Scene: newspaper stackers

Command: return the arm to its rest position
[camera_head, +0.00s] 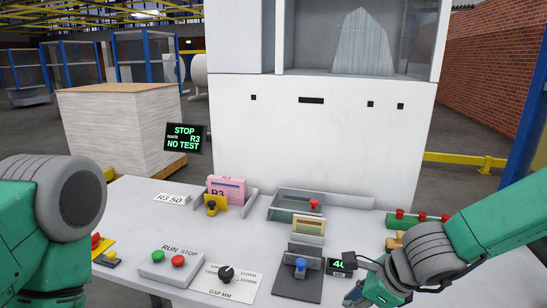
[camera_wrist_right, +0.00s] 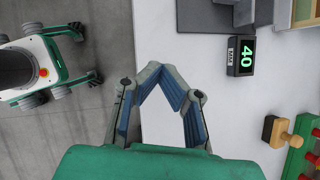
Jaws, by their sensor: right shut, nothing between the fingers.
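My right arm (camera_head: 495,228) is green with a grey joint and comes in from the right of the head view. Its right gripper (camera_head: 362,292) is low over the front right of the grey table, just right of the small "40" display (camera_head: 341,265). In the wrist view the blue-padded fingers of the right gripper (camera_wrist_right: 161,74) meet at their tips, with nothing between them. They hang over the table's front edge, apart from the display (camera_wrist_right: 241,57). My left arm (camera_head: 60,205) shows at the left of the head view; its gripper is out of the picture.
A wooden stamp (camera_wrist_right: 283,132) and a green button bar (camera_head: 418,219) lie near my right arm. A black fixture with a blue knob (camera_head: 300,265), a gap dial (camera_head: 226,274) and a run/stop box (camera_head: 173,264) line the front. A white cabinet (camera_head: 320,140) stands behind.

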